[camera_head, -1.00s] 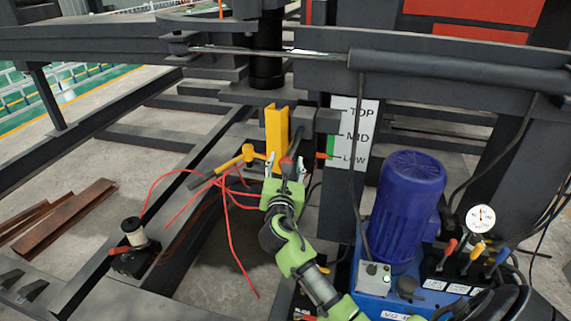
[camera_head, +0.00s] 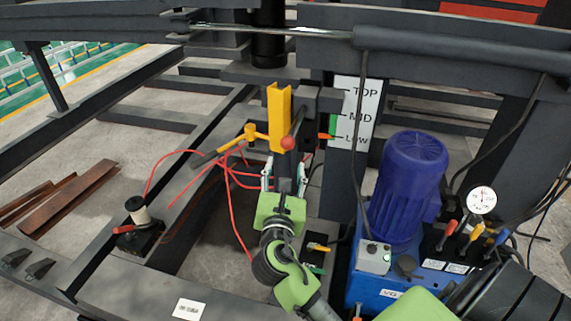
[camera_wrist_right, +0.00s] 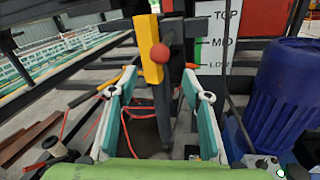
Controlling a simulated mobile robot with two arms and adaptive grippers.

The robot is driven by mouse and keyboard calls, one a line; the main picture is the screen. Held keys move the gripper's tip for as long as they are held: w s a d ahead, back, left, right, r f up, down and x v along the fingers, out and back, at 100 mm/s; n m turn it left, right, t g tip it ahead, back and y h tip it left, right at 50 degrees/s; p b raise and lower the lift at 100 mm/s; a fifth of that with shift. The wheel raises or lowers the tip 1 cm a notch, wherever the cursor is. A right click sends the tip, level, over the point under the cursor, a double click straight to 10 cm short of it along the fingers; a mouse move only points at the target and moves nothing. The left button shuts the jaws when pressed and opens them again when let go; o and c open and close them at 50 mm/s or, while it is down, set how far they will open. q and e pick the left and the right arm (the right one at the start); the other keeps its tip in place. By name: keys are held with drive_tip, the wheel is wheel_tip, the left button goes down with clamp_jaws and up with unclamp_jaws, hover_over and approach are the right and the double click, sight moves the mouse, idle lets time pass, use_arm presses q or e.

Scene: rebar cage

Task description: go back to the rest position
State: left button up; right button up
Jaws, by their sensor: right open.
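My right gripper (camera_head: 284,172) is at the centre of the head view, its green wrist below it. In the right wrist view the two pale-and-teal fingers (camera_wrist_right: 159,88) stand wide apart with nothing gripped between them. A dark lever with a red ball knob (camera_head: 288,143) stands just beyond the fingertips. The same red knob (camera_wrist_right: 159,54) shows between and above the fingers in the right wrist view, apart from both. My left gripper is in neither view.
A yellow upright (camera_head: 279,118) and yellow-headed handle (camera_head: 247,135) are close behind the gripper. Loose red wires (camera_head: 231,185) hang left. The blue motor (camera_head: 408,190), valve levers and gauge (camera_head: 481,200) crowd the right. A TOP/MID/LOW sign (camera_head: 354,112) stands behind. Open floor lies left.

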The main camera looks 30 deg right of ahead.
idle(0.4)
